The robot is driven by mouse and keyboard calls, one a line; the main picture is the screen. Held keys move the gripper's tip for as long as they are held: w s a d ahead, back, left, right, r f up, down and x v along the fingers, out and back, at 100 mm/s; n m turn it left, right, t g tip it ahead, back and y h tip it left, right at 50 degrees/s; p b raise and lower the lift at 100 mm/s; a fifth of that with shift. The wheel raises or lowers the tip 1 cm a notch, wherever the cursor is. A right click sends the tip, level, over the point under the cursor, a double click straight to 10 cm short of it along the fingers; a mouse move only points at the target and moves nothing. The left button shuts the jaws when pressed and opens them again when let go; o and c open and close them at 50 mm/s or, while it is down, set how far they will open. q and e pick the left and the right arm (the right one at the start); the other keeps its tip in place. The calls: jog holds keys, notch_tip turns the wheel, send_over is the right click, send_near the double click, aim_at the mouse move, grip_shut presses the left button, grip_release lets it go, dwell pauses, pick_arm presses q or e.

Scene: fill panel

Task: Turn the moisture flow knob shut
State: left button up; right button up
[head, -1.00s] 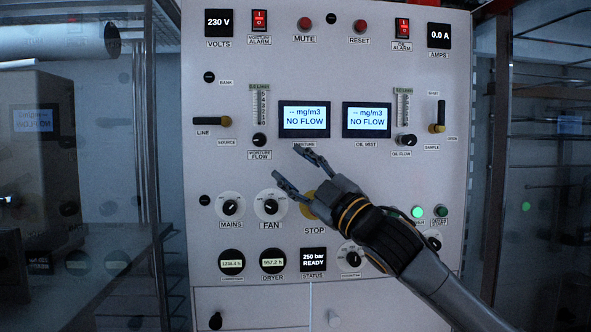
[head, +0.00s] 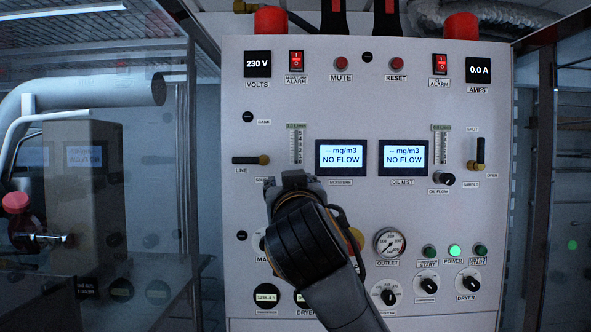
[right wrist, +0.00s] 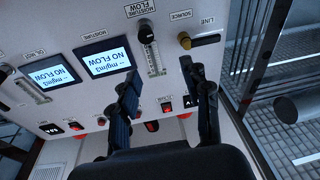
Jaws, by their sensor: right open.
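The moisture flow knob (right wrist: 146,32) is a small black round knob under a vertical flow gauge (head: 296,144). It shows in the right wrist view, where the panel appears upside down; in the head view my right gripper (head: 290,182) hides it. In the right wrist view my right gripper (right wrist: 160,70) is open and empty, its two dark fingers apart. The knob appears just beyond the fingertips, between their lines, and I see no contact. My left gripper is not in view.
The moisture display (head: 341,157) and oil mist display (head: 403,157) both read NO FLOW. The line valve lever (head: 250,160) sits left of the gripper. The oil flow knob (head: 443,179) is to the right. Glass-walled frames flank the panel (head: 400,220).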

jog(key=w+m+g+h+p, duration=0.1)
jog(key=w+m+p, duration=0.3)
jog(key=w+p, duration=0.4)
jog(key=w+d+h, duration=0.1)
jog(key=w, duration=0.2)
jog(key=shift+f+m+g, duration=0.2)
jog(key=shift+m+g, duration=0.1)
jog(key=shift+g, duration=0.1)
